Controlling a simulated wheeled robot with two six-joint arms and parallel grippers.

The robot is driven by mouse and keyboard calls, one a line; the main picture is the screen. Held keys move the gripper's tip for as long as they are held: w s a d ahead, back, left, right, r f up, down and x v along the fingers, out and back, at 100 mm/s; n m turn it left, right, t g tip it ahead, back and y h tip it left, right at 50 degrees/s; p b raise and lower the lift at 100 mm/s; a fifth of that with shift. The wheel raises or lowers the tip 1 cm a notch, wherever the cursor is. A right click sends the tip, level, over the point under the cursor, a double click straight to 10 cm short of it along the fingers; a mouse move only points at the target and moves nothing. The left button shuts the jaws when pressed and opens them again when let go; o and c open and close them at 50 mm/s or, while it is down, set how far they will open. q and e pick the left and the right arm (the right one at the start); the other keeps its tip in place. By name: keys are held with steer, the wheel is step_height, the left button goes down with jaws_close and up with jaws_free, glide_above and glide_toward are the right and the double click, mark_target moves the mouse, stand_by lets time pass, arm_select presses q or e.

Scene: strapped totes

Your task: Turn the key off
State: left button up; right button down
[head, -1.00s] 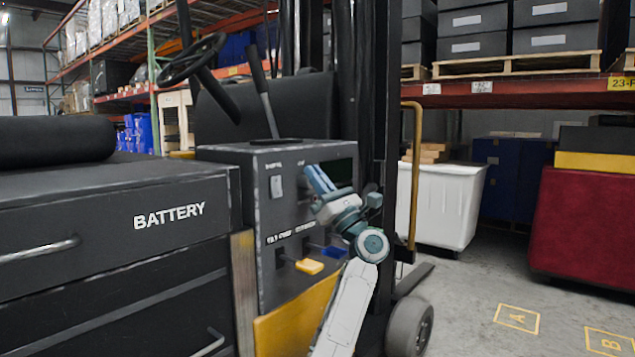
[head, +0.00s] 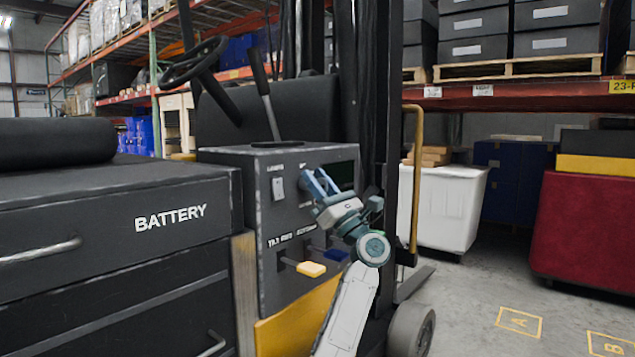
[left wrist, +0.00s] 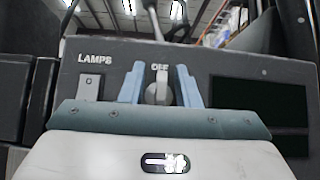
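The grey key (left wrist: 158,92) is on the dark control panel (left wrist: 230,62), just under the "OFF" label in the left wrist view. Its grip looks roughly upright, its upper end towards that label. My left gripper (left wrist: 160,88) has one pale blue finger on each side of the key. The fingers are apart, with narrow gaps showing beside the key, so it looks open around it. In the head view my left gripper (head: 315,184) is at the panel's upper part and hides the key. My right gripper is not in view.
A "LAMPS" switch (left wrist: 90,88) is left of the key, and a dark screen (left wrist: 260,105) is to the right. Lower on the panel are a yellow lever (head: 311,269) and a blue lever (head: 336,255). A black battery box (head: 110,225) stands at left.

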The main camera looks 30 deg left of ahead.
arm_select(q)
steer(key=v, duration=0.9)
steer(key=shift+d+f, duration=0.2)
steer(key=shift+f, duration=0.05)
steer(key=shift+d+f, duration=0.4)
steer(key=shift+f, duration=0.05)
